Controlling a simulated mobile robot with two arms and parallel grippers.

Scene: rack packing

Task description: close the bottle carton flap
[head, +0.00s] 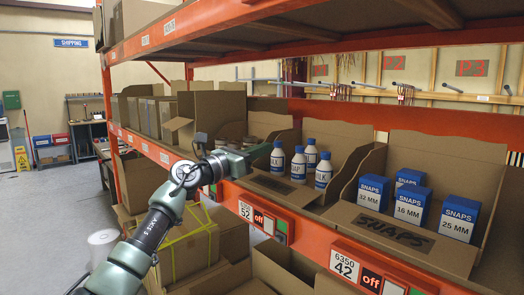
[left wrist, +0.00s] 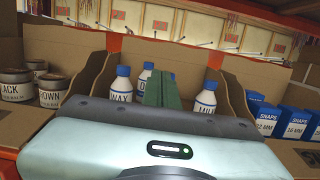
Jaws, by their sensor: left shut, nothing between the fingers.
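The bottle carton (head: 345,137) is an open cardboard carton on the rack shelf, holding several white bottles (head: 298,166) with blue caps. Its front flap (head: 295,193) is folded down and outward over the shelf edge, with a dark label on it. My left gripper (head: 258,153) reaches in from the left at the carton's left front, with its tips near the leftmost bottle. In the left wrist view its green fingers (left wrist: 163,89) are together and empty, in front of the bottles (left wrist: 121,86). Whether it touches the flap I cannot tell. My right gripper is not in view.
To the right stands an open carton with several blue SNAPS boxes (head: 411,204), its flap (head: 395,238) also down. To the left is a carton of tins (left wrist: 52,90), partly behind my arm in the head view. An orange shelf beam (head: 310,232) carries labels, with cartons below.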

